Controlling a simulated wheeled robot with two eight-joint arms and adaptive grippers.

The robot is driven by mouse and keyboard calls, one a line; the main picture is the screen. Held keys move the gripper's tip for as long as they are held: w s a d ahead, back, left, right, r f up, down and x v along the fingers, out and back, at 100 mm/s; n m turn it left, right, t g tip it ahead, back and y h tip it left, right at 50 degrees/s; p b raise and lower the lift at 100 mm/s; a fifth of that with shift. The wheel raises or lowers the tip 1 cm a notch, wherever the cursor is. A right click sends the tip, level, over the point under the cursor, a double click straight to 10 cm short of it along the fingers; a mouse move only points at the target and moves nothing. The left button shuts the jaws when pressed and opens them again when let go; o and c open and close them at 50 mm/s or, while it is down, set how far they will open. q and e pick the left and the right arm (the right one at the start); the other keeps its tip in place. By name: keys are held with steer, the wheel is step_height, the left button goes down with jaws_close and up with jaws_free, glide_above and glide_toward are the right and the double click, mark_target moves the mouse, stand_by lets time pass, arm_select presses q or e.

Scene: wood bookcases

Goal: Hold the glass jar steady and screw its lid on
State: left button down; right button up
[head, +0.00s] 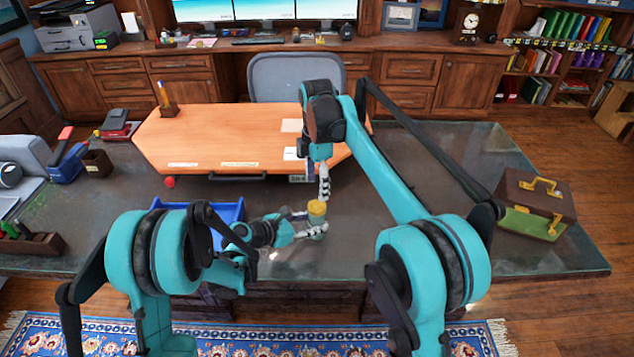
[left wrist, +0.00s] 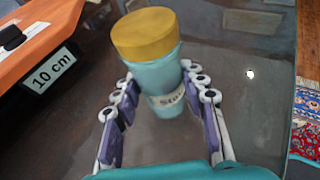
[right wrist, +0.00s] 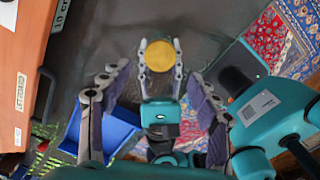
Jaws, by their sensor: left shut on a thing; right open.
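The glass jar (left wrist: 155,78) is pale teal with a white label and stands upright on the dark desk; it also shows in the head view (head: 316,221). Its yellow lid (head: 317,207) rests on top, and appears level in the left wrist view (left wrist: 145,34). I cannot tell how tightly it is seated. My left gripper (left wrist: 160,82) is shut on the jar's body below the lid. My right gripper (head: 324,182) points down above the lid. In the right wrist view its fingers (right wrist: 158,88) are spread, with the round lid (right wrist: 159,57) beyond and between them.
A blue tray (head: 228,212) lies left of the jar, behind my left arm. An orange wooden board (head: 225,135) with a "10 cm" label (left wrist: 53,70) stands behind. A brown briefcase (head: 530,198) is at the right. The desk between jar and briefcase is clear.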

mark_target(317, 205)
steer(key=shift+f, duration=4)
steer(key=shift+c, duration=0.4)
